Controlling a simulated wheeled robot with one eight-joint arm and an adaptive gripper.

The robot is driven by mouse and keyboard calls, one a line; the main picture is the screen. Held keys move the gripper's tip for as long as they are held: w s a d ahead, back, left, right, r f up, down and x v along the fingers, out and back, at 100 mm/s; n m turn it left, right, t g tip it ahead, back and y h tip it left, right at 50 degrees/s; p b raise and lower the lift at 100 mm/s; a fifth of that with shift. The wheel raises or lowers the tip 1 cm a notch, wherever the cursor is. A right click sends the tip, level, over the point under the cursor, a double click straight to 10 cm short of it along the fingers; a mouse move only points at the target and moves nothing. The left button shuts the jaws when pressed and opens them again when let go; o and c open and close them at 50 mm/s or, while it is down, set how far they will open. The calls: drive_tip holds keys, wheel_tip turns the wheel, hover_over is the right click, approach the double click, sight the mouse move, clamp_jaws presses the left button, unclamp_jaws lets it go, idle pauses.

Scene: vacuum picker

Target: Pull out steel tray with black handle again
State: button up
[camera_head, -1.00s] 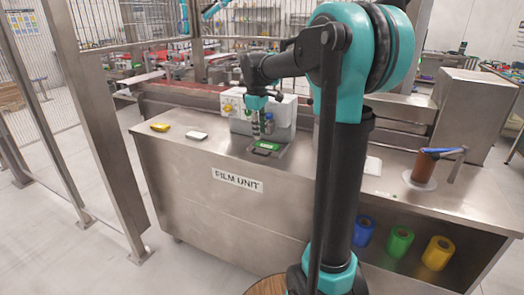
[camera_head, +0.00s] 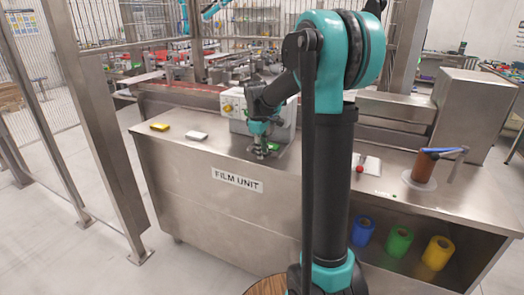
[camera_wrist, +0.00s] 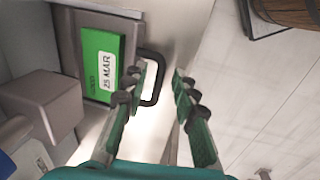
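The steel tray (camera_wrist: 70,40) shows in the wrist view at the upper left, with a green pack labelled "25 MAR" (camera_wrist: 98,58) in it. Its black handle (camera_wrist: 152,101) is a loop sticking out to the right of the tray. My gripper (camera_wrist: 160,73) is open, with its green-padded fingers apart. The outer bar of the handle appears between the fingertips, partly behind the left finger; I cannot tell whether they touch. In the head view my gripper (camera_head: 262,152) is low over the tray spot and hides most of the tray.
The steel FILM UNIT counter (camera_head: 165,150) carries a yellow item (camera_head: 159,127) and a white item (camera_head: 196,136) on the left. A white machine (camera_head: 238,118) stands behind my gripper. A brown roll with a blue-handled tool (camera_head: 424,168) stands on the right.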

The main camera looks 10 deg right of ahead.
clamp_jaws()
drive_tip(key=s+a, duration=0.6)
drive_tip(key=s, duration=0.3)
drive_tip(key=shift+a, duration=0.3)
drive_tip(key=shift+s, duration=0.1)
drive_tip(key=shift+o, duration=0.8)
unclamp_jaws()
